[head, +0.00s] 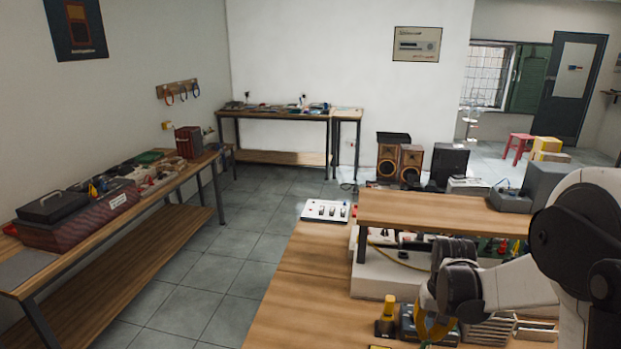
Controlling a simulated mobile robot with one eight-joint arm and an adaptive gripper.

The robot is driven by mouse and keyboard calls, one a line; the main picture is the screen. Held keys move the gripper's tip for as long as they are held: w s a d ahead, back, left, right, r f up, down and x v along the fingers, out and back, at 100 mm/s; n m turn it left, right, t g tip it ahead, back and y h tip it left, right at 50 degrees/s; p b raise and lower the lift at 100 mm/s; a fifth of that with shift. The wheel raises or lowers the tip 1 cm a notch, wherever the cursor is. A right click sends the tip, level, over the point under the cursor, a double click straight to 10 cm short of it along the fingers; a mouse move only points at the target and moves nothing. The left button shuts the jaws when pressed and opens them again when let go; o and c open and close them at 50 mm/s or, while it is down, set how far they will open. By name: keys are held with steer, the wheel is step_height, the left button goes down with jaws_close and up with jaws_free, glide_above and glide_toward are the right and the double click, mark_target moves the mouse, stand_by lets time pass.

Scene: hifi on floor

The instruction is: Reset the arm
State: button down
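My arm (525,284) comes in from the right edge and reaches left over the near workbench (310,310). It is bent, with pale links and dark joints. The dark wrist end (456,285) hangs low over the small items on the bench. My gripper is not clearly made out among the wrist parts and the clutter below, so its fingers and anything between them cannot be told. Whether it touches the bench items is also unclear.
A raised wooden shelf (440,211) stands on the near bench behind the wrist. A yellow-topped item (388,312) is just left of the wrist. A white switch panel (325,211) lies farther back. A long side bench (110,262) runs along the left wall. Tiled floor (215,272) between is clear.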

steer(key=s+a+r+t+b, duration=0.3)
steer(key=s+a+r, duration=0.2)
steer(key=s+r, duration=0.3)
steer(key=s+a+r+n+t+b, duration=0.2)
steer(key=s+a, duration=0.3)
steer(key=s, duration=0.5)
steer(key=shift+s+r+t+b, duration=0.15)
steer(key=shift+s+t+b, duration=0.15)
steer(key=shift+t+b, duration=0.55)
